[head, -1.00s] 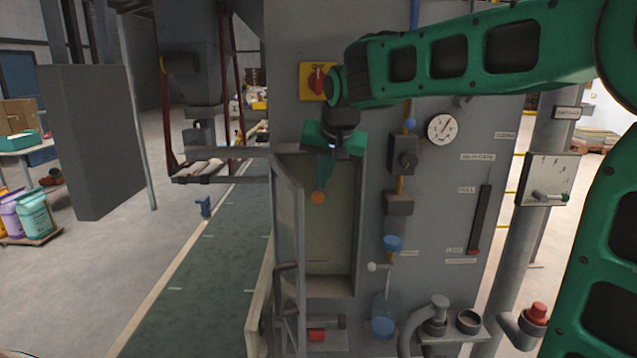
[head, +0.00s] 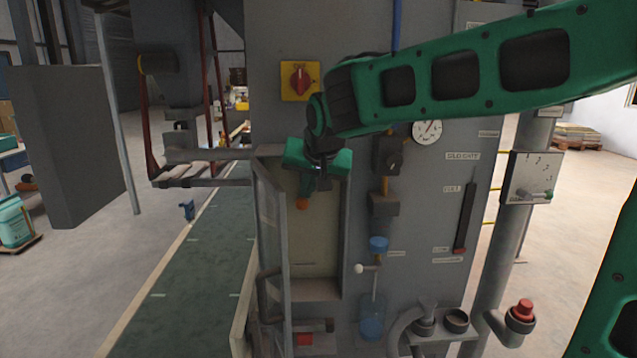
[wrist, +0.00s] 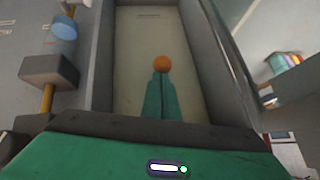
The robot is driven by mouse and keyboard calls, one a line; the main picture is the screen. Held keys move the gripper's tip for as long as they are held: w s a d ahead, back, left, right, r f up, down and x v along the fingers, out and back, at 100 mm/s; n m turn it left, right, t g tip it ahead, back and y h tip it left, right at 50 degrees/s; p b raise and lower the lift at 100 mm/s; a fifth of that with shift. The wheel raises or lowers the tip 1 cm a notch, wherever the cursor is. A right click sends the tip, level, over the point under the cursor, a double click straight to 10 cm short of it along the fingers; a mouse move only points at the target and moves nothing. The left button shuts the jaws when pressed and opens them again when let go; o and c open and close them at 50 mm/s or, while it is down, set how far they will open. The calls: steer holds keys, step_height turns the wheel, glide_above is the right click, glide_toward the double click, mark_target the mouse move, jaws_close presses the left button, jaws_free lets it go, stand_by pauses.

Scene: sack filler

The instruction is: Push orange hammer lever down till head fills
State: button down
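A round orange knob (head: 302,203) shows in front of the pale back of an open cabinet recess (head: 322,245), just below my gripper (head: 304,194). In the wrist view the orange knob (wrist: 162,64) sits right at the tips of my teal fingers (wrist: 162,82). The fingers lie close together with only a thin dark line between them. I cannot tell whether they touch the knob, and any lever arm behind it is hidden. A red-ended, hammer-like piece (head: 304,339) lies low in the cabinet.
The recess's grey door (head: 270,225) stands open on the left. To the right are a blue-topped valve (head: 379,244), a clear blue-tinted vessel (head: 372,318), a dial gauge (head: 427,130) and a slotted level strip (head: 466,218). A red rotary switch (head: 300,80) is above.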

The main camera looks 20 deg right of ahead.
steer(key=shift+s+a+f, duration=0.15)
steer(key=shift+s+f, duration=0.2)
steer(key=shift+f, duration=0.25)
steer(key=shift+s+a+f, duration=0.1)
steer(key=shift+s+f, duration=0.2)
steer(key=shift+f, duration=0.3)
steer(key=shift+s+a+f, duration=0.1)
steer(key=shift+s+f, duration=0.1)
steer(key=shift+f, duration=0.35)
steer(key=shift+s+f, duration=0.15)
steer(key=shift+f, duration=0.4)
steer(key=shift+s+f, duration=0.1)
